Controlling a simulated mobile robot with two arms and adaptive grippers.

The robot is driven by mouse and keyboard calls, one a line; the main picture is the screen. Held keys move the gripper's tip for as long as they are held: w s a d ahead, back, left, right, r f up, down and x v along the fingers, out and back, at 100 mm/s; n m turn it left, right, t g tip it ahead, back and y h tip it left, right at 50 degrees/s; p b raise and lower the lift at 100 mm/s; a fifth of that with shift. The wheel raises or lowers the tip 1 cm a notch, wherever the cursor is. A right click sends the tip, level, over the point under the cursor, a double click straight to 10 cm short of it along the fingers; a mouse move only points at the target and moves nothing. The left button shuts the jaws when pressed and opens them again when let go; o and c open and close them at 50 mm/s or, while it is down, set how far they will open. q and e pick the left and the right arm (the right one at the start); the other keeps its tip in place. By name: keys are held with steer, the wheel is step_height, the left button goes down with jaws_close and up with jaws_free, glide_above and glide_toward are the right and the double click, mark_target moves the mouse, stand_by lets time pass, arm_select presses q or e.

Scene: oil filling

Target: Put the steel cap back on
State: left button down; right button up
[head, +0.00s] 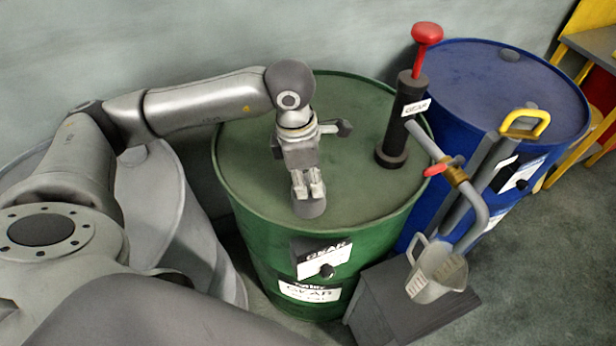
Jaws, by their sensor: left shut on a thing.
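My left gripper (308,184) reaches in from the left over the top of the green drum (252,160), its fingers pointing down toward the drum's near rim. It is shut on a small round grey piece, the steel cap (309,208), which shows just below the fingertips. I cannot tell whether the cap touches the drum lid or is held above it. Any opening under the cap is hidden by the cap and fingers. My right gripper is not in view.
A black pump with a red knob (427,34) stands on the green drum, right of my gripper. A curved pipe with a red-handled valve (452,172) hangs over a grey measuring jug (437,272). A blue drum (490,75) stands behind right, a grey drum (165,220) left.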

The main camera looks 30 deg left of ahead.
arm_select(q)
steer(key=c, duration=1.1)
jaws_free()
steer(key=r, duration=0.8)
steer(key=a+r, duration=0.1)
steer(key=r, duration=0.3)
steer(key=shift+s+a, duration=0.1)
steer(key=shift+s, duration=0.3)
